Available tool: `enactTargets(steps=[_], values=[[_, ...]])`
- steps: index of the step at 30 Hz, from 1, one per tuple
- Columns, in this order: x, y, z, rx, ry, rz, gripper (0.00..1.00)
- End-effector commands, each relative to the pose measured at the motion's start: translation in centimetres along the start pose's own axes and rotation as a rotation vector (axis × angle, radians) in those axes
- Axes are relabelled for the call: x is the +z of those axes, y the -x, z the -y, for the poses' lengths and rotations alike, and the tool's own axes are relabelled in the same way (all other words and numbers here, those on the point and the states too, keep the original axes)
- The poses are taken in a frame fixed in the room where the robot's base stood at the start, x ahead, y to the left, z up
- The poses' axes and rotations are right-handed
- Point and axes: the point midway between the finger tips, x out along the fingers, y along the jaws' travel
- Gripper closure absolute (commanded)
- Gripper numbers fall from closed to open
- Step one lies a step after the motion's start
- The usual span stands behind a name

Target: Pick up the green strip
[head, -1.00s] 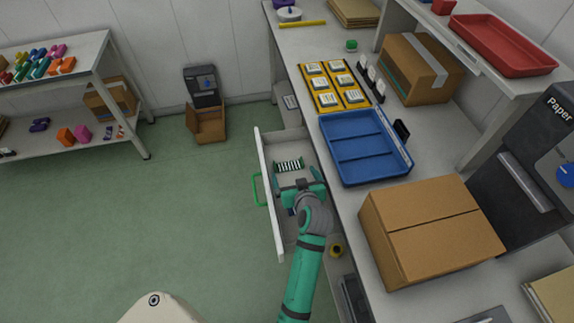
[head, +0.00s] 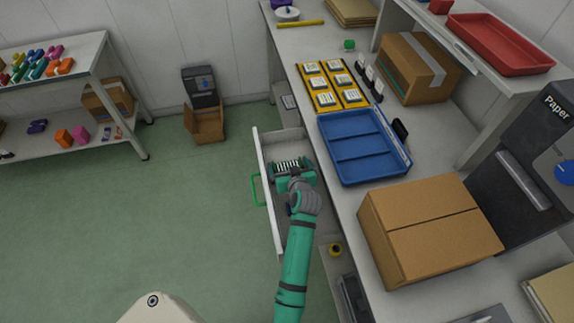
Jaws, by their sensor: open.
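The green strip, seen as a small piece with black and white stripes and green at its edge (head: 288,164), lies in the open white drawer (head: 271,206). My gripper (head: 291,170) is open in the drawer, right at the near side of the strip. Its fingers appear to reach to either side of the strip, but I cannot tell whether they touch it. The gripper body hides the strip's near part.
The drawer has a green handle (head: 255,190) on its left front. The bench to its right holds a blue tray (head: 362,179), a cardboard box (head: 428,228) and a yellow holder (head: 331,84).

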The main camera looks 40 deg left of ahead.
Motion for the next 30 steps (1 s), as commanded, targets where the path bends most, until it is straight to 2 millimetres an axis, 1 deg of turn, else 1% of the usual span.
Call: enactTargets(steps=[1, 4, 13, 17, 27, 30], values=[[0.0, 0.0, 0.0, 0.0, 0.0, 0.0, 0.12], [0.0, 0.0, 0.0, 0.0, 0.0, 0.0, 0.35], [-0.1, 0.1, 0.0, 0.0, 0.0, 0.0, 0.36], [-1.0, 0.5, 0.0, 0.0, 0.001, -0.001, 0.36], [-6.5, 3.5, -0.1, 0.001, 0.002, -0.004, 0.36], [-7.7, 4.2, -0.1, 0.001, 0.001, -0.003, 0.36]])
